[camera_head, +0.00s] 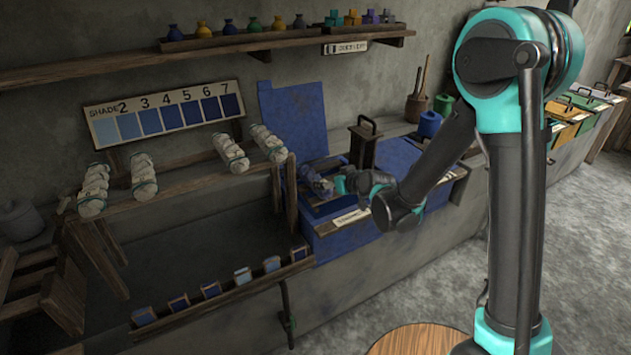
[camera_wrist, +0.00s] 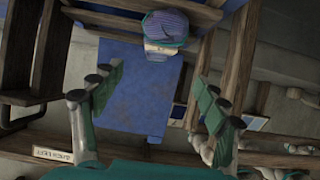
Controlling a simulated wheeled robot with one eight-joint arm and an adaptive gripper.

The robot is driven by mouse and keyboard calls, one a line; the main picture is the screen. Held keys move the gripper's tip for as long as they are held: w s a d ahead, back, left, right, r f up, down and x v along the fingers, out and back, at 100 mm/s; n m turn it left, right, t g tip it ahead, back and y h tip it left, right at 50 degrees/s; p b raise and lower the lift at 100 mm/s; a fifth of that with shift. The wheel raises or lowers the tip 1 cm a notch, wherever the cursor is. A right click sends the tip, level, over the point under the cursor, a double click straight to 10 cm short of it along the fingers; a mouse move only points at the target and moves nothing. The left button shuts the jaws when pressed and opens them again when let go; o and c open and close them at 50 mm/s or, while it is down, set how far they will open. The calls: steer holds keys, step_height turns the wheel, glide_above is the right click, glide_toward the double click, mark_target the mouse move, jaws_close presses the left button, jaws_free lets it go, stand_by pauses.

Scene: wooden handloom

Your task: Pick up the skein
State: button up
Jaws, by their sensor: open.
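A blue-purple skein (camera_wrist: 166,27) with a pale and teal band at its lower end shows at the top of the wrist view, against wooden bars. In the head view a small bluish bundle (camera_head: 314,180), seemingly the same skein, is at the vat opening, partly hidden by my gripper (camera_head: 333,184). In the wrist view my gripper (camera_wrist: 158,82) is open, its two green-padded fingers wide apart. Nothing is between them. The skein lies beyond the fingertips, roughly centred between them, and does not appear to be touched. Several white skeins (camera_head: 144,176) hang on a wooden rack at the left.
A blue-stained board (camera_head: 293,115) stands behind the vat, with a dark block with a handle (camera_head: 363,145) beside it. A shade chart (camera_head: 165,112) leans on the wall. A shelf (camera_head: 240,42) with small pots runs above. A ledge (camera_head: 222,300) with blue samples lies in front.

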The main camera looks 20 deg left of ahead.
mark_target(316, 178)
steer(key=x, duration=1.3)
steer(key=shift+w+a+f, duration=0.1)
steer(key=shift+w+f, duration=0.1)
steer(key=shift+w, duration=0.15)
steer(key=c, duration=1.3)
steer(key=shift+r, duration=0.1)
steer(key=shift+c, duration=0.2)
